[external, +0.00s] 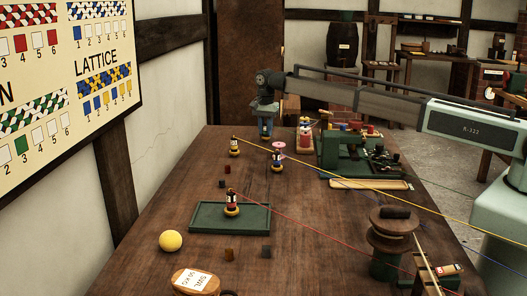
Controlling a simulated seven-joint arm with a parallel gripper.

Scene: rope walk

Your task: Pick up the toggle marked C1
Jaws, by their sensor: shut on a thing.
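My gripper (266,121) is at the far end of the table, pointing down. It is shut on a small blue thing (266,131), mostly hidden by the fingers. I cannot tell if it is a toggle or if it touches the table. A red and white piece (304,138) stands right of my gripper. No C1 mark is readable at this size.
A green machine (345,150) stands right of my gripper. The left edge is fairly clear.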

